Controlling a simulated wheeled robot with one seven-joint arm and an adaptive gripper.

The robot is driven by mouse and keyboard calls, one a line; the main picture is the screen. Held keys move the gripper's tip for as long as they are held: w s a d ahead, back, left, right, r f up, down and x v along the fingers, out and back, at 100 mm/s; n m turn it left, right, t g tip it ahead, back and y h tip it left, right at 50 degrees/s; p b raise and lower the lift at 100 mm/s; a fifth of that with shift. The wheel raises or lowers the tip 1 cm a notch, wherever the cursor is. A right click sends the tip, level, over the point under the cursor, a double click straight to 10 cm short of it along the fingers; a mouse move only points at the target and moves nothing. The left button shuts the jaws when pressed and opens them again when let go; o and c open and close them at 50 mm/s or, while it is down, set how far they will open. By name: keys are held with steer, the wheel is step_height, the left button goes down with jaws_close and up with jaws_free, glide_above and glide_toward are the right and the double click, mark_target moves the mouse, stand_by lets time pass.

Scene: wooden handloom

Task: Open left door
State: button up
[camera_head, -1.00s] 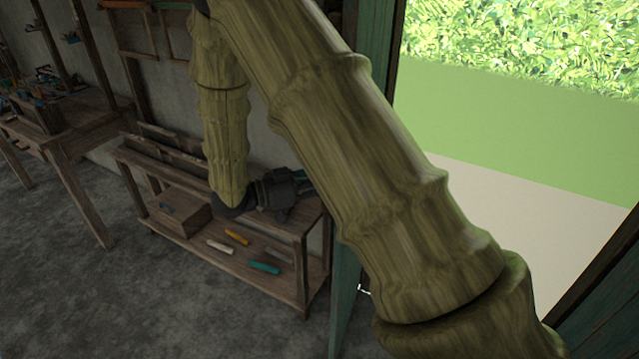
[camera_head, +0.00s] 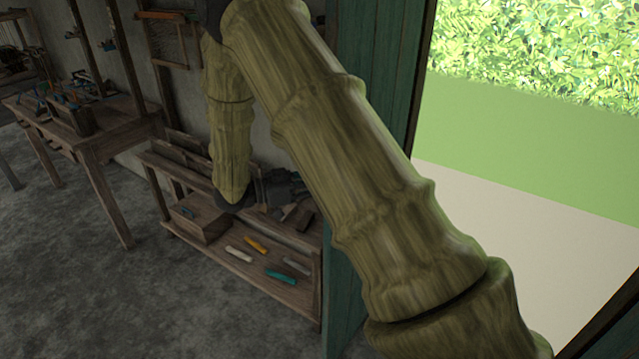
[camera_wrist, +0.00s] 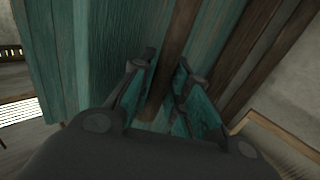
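The teal plank door (camera_head: 378,90) stands at the left side of the bright doorway in the head view, its broad face partly covered by my arm. In the wrist view, teal planks (camera_wrist: 95,45) and a brown wooden strip (camera_wrist: 178,50) lie in front of my gripper (camera_wrist: 166,72). Its two dark fingers are apart, with the brown strip showing in the gap. I cannot tell whether either finger touches the wood. In the head view my gripper (camera_head: 283,190) is small and dark, partly hidden behind my arm, left of the door.
A low wooden shelf bench (camera_head: 240,275) with several tools stands just left of the door, close to my gripper. A wooden table (camera_head: 100,140) is further left. Grey floor (camera_head: 80,270) is clear in front. Open ground (camera_head: 510,215) shows through the doorway.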

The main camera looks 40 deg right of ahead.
steer(key=shift+o, duration=1.4)
steer(key=v, duration=1.2)
